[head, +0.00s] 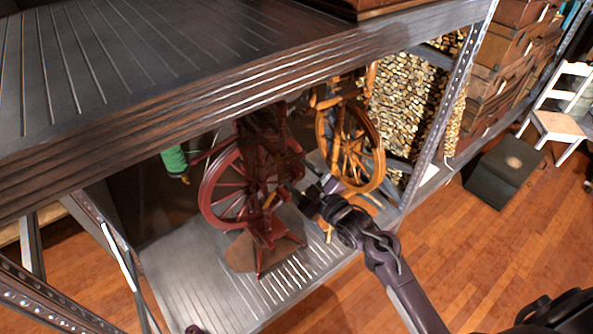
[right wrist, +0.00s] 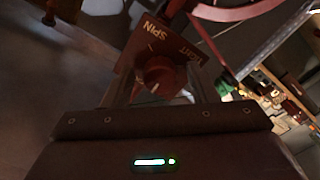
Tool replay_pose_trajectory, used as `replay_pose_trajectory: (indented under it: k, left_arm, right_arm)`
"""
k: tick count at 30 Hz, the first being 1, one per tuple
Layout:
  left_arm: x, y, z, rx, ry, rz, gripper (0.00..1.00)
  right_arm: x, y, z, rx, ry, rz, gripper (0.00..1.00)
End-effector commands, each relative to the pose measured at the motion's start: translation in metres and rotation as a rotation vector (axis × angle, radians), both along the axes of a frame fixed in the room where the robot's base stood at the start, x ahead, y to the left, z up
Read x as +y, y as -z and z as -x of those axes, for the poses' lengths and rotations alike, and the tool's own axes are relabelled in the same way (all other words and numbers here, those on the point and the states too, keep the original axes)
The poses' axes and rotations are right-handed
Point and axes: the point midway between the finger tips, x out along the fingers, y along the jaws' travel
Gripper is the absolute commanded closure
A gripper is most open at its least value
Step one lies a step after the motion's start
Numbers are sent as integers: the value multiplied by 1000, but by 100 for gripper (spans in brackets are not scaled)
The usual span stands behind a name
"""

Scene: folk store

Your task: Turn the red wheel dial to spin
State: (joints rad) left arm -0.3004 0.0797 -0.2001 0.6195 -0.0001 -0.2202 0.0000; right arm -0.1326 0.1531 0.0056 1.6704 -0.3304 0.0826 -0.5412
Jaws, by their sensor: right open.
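The red spinning wheel (head: 232,190) stands upright on the lower metal shelf in the head view. In the right wrist view, its red round dial (right wrist: 160,74) sits on a brown panel (right wrist: 128,68). The panel carries the word SPIN on the left and another word on the right that I cannot read surely. A small pale mark shows on the dial's lower edge. My right gripper (head: 288,195) is open at the right side of the red wheel's frame, facing the dial. Contact with the dial cannot be made out. My left gripper is not clearly in view.
An orange-brown spinning wheel (head: 350,148) stands close behind my right arm. The upper shelf (head: 150,70) overhangs both wheels. A metal post (head: 445,110) rises to the right. A green spool (head: 174,160) is at the left. Open wooden floor (head: 430,235) lies to the right.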

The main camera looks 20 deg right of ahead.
Motion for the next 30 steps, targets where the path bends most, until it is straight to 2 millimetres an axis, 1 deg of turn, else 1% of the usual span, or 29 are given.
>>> replay_pose_trajectory:
  k: [1, 5, 12, 13, 23, 30]
  left_arm:
    - [0, -2, -1, -1, 0, 0, 64]
    - [0, -3, -1, -2, 0, 0, 64]
    - [0, -3, -1, -2, 0, 0, 64]
    - [0, -3, -1, -2, 0, 0, 64]
    - [0, -3, -2, -2, 0, 0, 64]
    - [0, -4, -1, -2, 0, 0, 64]
  right_arm:
    - [2, -2, -5, -1, 0, -1, 47]
    - [5, 0, -12, 1, 0, -2, 47]
    - [5, 0, -13, 1, -1, -1, 47]
    - [5, 0, -12, 1, -1, -1, 48]
    - [5, 0, -12, 2, 0, 0, 92]
    - [5, 0, -12, 8, 0, -18, 92]
